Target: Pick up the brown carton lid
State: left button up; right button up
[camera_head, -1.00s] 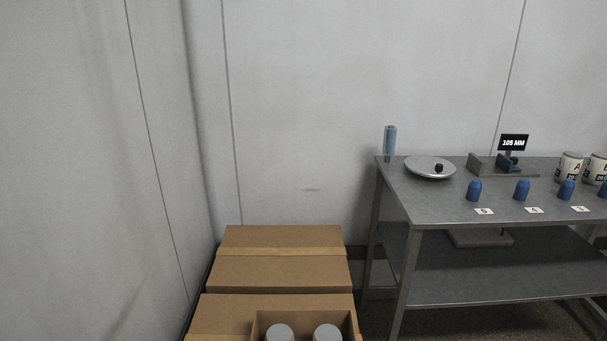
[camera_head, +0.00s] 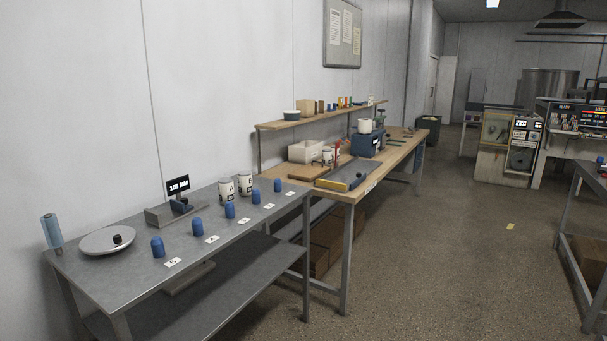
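No brown carton lid can be made out for certain in this view. Brown cardboard boxes (camera_head: 322,243) sit low under the wooden bench, partly hidden by the metal table and its legs, and I cannot tell whether any of them has a lid. Another brown box (camera_head: 591,262) shows on a low shelf at the right edge. Neither of my grippers is in view.
A grey metal table (camera_head: 100,277) at left bears a round pan (camera_head: 107,241), several blue caps (camera_head: 198,227) and white cans (camera_head: 226,191). A wooden bench (camera_head: 352,182) adjoins it. The speckled floor (camera_head: 450,260) to the right is open. Machines (camera_head: 507,148) stand at the back.

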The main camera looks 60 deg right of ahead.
aim_at(309, 173)
jog(key=z, duration=2.1)
jog(key=i+l+z, duration=0.1)
jog(key=z, duration=0.25)
jog(key=i+z, duration=0.4)
jog(key=i, duration=2.1)
jog(key=i+l, duration=0.1)
jog(key=i, duration=2)
jog(key=i+u, duration=0.1)
jog(key=u, duration=0.35)
jog(key=i+u, duration=0.1)
jog(key=u, duration=0.3)
jog(key=i+u, duration=0.15)
jog(key=u, duration=0.3)
